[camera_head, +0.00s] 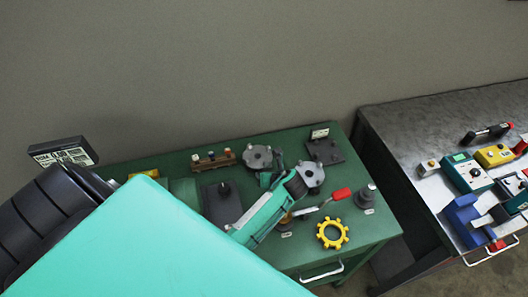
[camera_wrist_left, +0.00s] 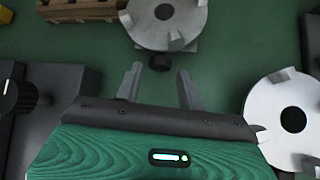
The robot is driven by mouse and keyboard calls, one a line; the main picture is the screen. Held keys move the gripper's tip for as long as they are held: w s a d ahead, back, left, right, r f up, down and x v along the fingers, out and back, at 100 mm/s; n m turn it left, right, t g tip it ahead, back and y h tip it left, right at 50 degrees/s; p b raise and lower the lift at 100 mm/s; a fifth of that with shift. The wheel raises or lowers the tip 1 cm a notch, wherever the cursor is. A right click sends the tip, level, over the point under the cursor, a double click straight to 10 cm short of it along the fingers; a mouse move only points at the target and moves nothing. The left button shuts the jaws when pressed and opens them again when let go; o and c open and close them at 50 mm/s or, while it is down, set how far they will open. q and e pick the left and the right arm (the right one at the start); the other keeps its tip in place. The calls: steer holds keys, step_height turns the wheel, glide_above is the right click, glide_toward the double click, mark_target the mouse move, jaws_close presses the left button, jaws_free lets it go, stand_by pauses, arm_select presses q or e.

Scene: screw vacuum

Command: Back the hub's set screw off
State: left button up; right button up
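In the left wrist view a grey round hub (camera_wrist_left: 165,22) with lugs and a dark centre sits at the top edge, partly cut off. A dark screw head (camera_wrist_left: 160,62) sticks out of its near side. My left gripper (camera_wrist_left: 158,78) is open and empty. Its two grey fingers point toward the screw head, one on either side of it in the picture; contact cannot be told. In the head view this hub (camera_head: 258,157) stands near the table's back, with my left gripper (camera_head: 273,171) just in front of it. My right gripper is not in view.
A second lugged hub (camera_wrist_left: 292,118) stands close at right. A wooden block (camera_head: 213,161), dark plate (camera_head: 325,150), black base with knob (camera_head: 222,203), red-handled tool (camera_head: 341,194) and yellow gear (camera_head: 332,233) share the green table (camera_head: 375,238). A grey bench (camera_head: 395,120) stands right.

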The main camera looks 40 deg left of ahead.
arm_select(q)
steer(key=shift+x, duration=1.5)
steer(key=shift+c, duration=0.2)
steer(key=c, duration=0.7)
steer(key=p, duration=0.3)
steer(key=n+t+h+p, duration=0.1)
steer(key=p, duration=0.2)
steer(key=shift+s+a+r+t+h, duration=0.2)
steer(key=shift+s+r+t+h, duration=0.05)
steer(key=shift+r+t+h, duration=0.05)
steer(key=shift+f+n+t, duration=0.1)
steer(key=shift+n+t, duration=0.2)
steer(key=shift+f+n+t+h+p, duration=0.2)
steer(key=shift+n+t+h+p, duration=0.25)
steer(key=shift+t+h, duration=0.15)
steer(key=o, duration=0.7)
steer(key=shift+o, duration=0.2)
